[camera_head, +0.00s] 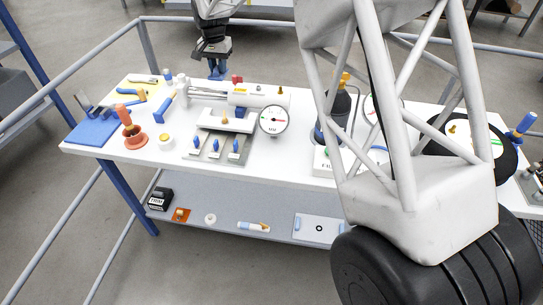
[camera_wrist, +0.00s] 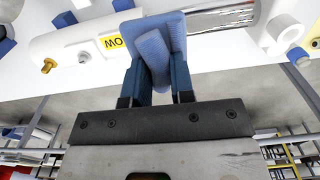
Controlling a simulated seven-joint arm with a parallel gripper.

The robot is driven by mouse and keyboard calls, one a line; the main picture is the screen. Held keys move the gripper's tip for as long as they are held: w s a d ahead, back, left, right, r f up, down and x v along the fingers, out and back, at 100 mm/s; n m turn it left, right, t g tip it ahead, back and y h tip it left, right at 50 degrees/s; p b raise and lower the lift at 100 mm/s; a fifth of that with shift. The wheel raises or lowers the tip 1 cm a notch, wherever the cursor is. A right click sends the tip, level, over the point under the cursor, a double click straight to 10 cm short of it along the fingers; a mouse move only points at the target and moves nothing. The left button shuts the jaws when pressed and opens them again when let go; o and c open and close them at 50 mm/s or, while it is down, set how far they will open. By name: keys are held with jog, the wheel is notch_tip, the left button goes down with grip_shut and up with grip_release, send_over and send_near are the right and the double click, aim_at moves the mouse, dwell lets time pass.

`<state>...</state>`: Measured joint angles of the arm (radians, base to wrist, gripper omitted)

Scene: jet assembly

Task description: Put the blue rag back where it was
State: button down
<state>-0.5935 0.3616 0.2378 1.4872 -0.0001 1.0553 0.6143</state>
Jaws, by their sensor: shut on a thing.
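The blue rag (camera_wrist: 153,42) is folded and pinched between the two fingers of my gripper (camera_wrist: 158,82) in the wrist view. It sticks out past the fingertips. In the head view my gripper (camera_head: 217,71) hangs over the back edge of the white table (camera_head: 290,172), behind the white cylinder (camera_head: 262,97). At that size I cannot tell the rag from the blue fingers there. A flat blue mat or cloth (camera_head: 92,132) lies at the table's left front corner.
A lower shelf (camera_head: 275,222) holds small parts. The landing gear (camera_head: 415,205) blocks the right side.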

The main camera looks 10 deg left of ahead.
jog(key=s+d+f, duration=0.3)
jog(key=s+d, duration=0.7)
jog(key=s, duration=0.1)
jog(key=s+d+f, duration=0.4)
jog(key=s+d, duration=0.6)
jog(key=s, duration=0.2)
jog(key=s+d+f, duration=0.4)
jog(key=s+d, duration=0.6)
jog(key=s, duration=0.2)
jog(key=shift+s+d, duration=0.15)
jog(key=shift+s, duration=0.05)
jog(key=shift+w, duration=0.1)
send_over(276, 162)
jog(key=shift+w+f, duration=0.1)
jog(key=shift+f, duration=0.65)
jog(key=shift+f, duration=0.1)
jog(key=shift+f, duration=1.65)
jog(key=shift+f, duration=0.15)
